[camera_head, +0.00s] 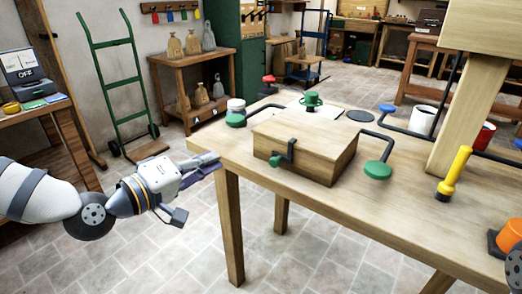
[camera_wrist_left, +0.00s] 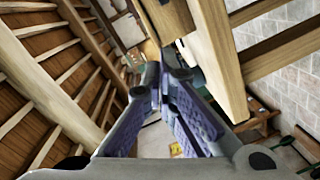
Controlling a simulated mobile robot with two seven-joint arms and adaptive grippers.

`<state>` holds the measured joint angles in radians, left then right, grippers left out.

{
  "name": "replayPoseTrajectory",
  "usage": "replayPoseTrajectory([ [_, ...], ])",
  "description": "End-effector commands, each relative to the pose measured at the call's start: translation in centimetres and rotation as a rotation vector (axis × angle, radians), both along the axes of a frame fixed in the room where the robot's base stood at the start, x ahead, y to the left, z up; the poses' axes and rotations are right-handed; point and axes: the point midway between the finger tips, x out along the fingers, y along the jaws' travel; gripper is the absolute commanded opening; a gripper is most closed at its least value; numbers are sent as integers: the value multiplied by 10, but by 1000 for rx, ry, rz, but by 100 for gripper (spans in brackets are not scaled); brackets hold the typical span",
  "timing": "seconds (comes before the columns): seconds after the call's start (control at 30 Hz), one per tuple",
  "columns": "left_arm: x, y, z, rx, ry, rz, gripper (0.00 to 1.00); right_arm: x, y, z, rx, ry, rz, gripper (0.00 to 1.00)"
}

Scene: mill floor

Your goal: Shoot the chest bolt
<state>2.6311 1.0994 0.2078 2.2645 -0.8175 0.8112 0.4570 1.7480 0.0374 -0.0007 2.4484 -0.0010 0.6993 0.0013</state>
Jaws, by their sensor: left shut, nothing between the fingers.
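The wooden chest (camera_head: 305,150) stands closed on the workbench (camera_head: 400,215). On its front is a dark bolt (camera_head: 291,150) with a bent handle ending in a green knob (camera_head: 275,160). Whether the bolt is shot is too small to tell. My left gripper (camera_head: 212,164) is shut and empty at the bench's near left corner, left of the chest and apart from it. In the left wrist view its purple-padded fingers (camera_wrist_left: 165,78) point at wooden beams, and the chest is not recognisable. My right gripper is not in view.
Dark bent rods with green ends (camera_head: 378,170) flank the chest. A thick wooden post (camera_head: 468,115) rises at right.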

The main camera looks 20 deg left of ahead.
Motion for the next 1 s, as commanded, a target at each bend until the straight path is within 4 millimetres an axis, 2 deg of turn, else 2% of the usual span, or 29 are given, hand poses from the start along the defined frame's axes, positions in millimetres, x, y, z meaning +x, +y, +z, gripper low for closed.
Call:
replayPoseTrajectory([
  [0.37, 3, 0, 2, -4, -9, 2, 0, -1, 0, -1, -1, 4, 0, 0],
  [0.47, 14, -4, -3, -1, -3, 2, 0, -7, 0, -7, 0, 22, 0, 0],
  [0.87, 93, -36, -12, -2, -5, 1, 0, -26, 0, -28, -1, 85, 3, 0],
  [1.0, 90, -57, -19, -4, -4, 0, 0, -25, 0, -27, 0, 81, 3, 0],
])
